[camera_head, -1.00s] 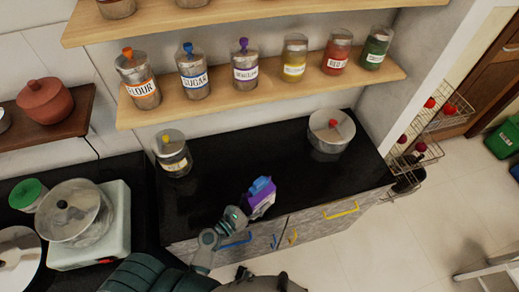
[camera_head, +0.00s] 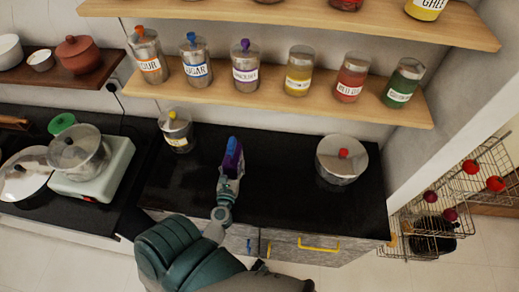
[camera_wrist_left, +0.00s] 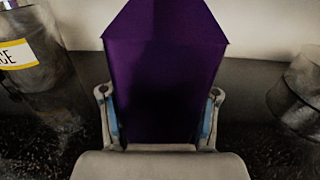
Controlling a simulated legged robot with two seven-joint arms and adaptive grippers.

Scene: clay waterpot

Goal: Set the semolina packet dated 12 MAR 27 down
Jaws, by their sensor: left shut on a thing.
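The purple semolina packet (camera_head: 233,154) is in my left gripper (camera_head: 230,172), over the black counter (camera_head: 275,170). In the left wrist view the packet (camera_wrist_left: 160,70) stands upright between the two fingers of the gripper (camera_wrist_left: 160,125), which press on its sides. Its date is not readable in any view. Whether its base touches the counter I cannot tell. My right gripper is not in view.
A jar with a yellow knob (camera_head: 176,130) stands left of the packet. A steel pot with a red knob (camera_head: 342,160) stands to the right. A shelf (camera_head: 200,104) with labelled jars hangs behind. The counter between packet and pot is clear.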

